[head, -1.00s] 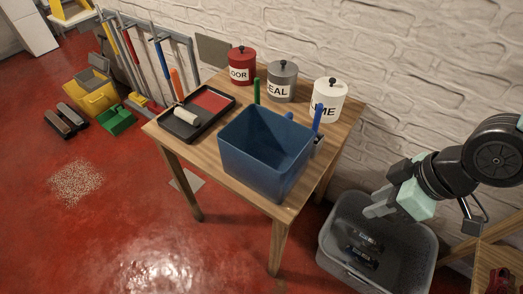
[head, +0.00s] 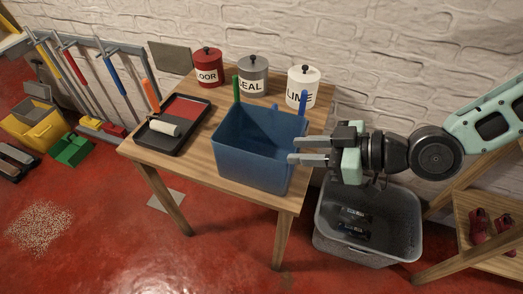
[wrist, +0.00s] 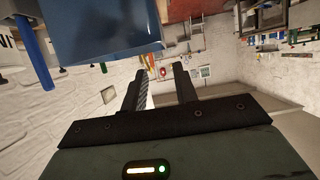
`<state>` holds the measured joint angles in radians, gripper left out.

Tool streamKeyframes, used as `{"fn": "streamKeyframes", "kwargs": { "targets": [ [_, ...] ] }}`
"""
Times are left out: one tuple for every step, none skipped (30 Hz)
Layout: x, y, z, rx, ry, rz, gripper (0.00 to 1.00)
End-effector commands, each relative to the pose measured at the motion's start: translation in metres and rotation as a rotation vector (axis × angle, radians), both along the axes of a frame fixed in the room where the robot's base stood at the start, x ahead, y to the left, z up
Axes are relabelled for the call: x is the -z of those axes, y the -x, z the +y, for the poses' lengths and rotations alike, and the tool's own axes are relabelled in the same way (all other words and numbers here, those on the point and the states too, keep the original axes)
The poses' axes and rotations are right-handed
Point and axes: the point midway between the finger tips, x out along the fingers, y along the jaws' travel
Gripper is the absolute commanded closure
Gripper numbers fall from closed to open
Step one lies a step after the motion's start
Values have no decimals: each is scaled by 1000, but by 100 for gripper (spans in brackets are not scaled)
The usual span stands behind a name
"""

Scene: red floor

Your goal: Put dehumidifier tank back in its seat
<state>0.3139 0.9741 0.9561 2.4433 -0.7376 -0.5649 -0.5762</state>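I cannot identify a dehumidifier, its tank or its seat for certain in either view. My gripper (head: 295,149) points left at the right side of a blue open-topped bin (head: 255,160) on the wooden table. Its two fingers are apart with nothing between them, and their tips overlap the bin's right edge in the head view; I cannot tell whether they touch. In the wrist view my gripper (wrist: 158,72) is open and empty, with the blue bin (wrist: 100,25) just beyond at upper left.
Red, grey and white lidded canisters (head: 208,68) line the table's back. A paint tray (head: 172,125) with a roller lies at left. A grey tub (head: 335,240) with dark items stands on the floor below my gripper. A wooden shelf (head: 470,262) is at right. Floor at lower left is mostly clear.

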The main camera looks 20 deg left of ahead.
Motion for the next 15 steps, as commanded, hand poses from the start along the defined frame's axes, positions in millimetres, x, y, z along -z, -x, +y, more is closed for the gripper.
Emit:
{"fn": "streamKeyframes", "kwargs": {
  "targets": [
    [4, 1, 10, -4, 0, 2, 71],
    [6, 0, 15, -4, 0, 2, 71],
    [8, 0, 22, -4, 0, 2, 71],
    [11, 0, 27, -5, 0, 2, 71],
    [13, -1, 31, -2, 1, 2, 71],
    [15, -1, 36, -2, 1, 2, 71],
    [16, -2, 40, -2, 1, 2, 71],
    [18, -2, 43, -1, 1, 2, 71],
    [19, -3, 47, -1, 1, 2, 71],
    [20, -3, 49, -1, 1, 2, 71],
    [21, -3, 51, -1, 1, 0, 71],
    [21, -3, 52, -1, 1, 0, 71],
    [22, -3, 53, 0, 1, 1, 71],
    [22, -3, 54, 0, 1, 1, 71],
    [23, -3, 57, 0, 1, 2, 71]
  ]
}}
